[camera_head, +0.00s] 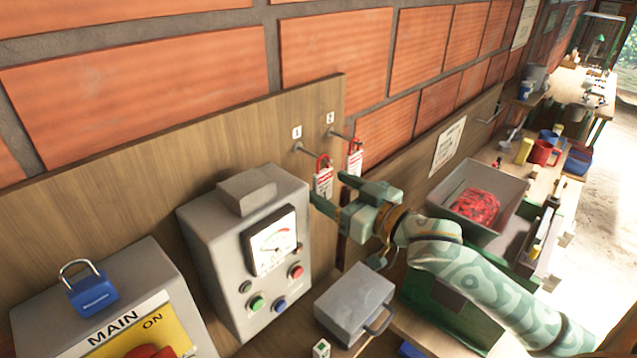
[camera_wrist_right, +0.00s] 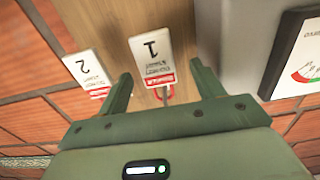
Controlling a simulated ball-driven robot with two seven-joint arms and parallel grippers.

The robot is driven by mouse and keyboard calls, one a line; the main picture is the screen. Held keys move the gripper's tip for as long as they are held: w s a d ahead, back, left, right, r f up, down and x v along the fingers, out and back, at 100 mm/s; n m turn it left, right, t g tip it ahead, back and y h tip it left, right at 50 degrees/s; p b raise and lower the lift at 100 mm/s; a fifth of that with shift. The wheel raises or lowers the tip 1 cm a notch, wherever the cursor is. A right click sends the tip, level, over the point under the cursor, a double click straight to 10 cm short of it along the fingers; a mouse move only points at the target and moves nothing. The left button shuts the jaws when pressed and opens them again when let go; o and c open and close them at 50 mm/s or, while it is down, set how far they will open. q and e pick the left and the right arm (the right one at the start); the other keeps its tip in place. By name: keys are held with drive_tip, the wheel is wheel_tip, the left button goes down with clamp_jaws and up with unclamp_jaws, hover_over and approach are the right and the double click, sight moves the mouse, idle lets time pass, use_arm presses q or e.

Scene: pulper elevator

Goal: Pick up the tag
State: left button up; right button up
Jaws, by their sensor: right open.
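Two white tags with red print hang from red loops on hooks on the wooden board. Tag 1 (camera_head: 323,184) hangs on the left hook and tag 2 (camera_head: 355,161) on the right hook. My right gripper (camera_head: 328,188) is open in front of tag 1. In the right wrist view, tag 1 (camera_wrist_right: 150,56) lies ahead of and between the fingertips of the right gripper (camera_wrist_right: 161,74). No grip on it shows. Tag 2 (camera_wrist_right: 86,71) is outside the fingers, to the left. My left gripper is not in view.
A grey meter box (camera_head: 230,260) stands close left of the gripper. A blue padlock (camera_head: 91,289) sits on the MAIN box (camera_head: 120,310). Below are a grey case (camera_head: 352,305) and, to the right, a grey bin (camera_head: 512,190) with red contents (camera_head: 476,207).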

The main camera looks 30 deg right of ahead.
sight(324, 182)
drive_tip(key=x, duration=0.3)
drive_tip(key=shift+r+p, duration=0.2)
drive_tip(key=shift+p, duration=0.1)
drive_tip(key=shift+w+a+f, duration=0.1)
drive_tip(key=shift+w+f, duration=0.05)
drive_tip(key=shift+w, duration=0.3)
drive_tip(key=shift+s, duration=0.15)
drive_tip(key=c, duration=1.1)
drive_tip(key=shift+o, duration=0.2)
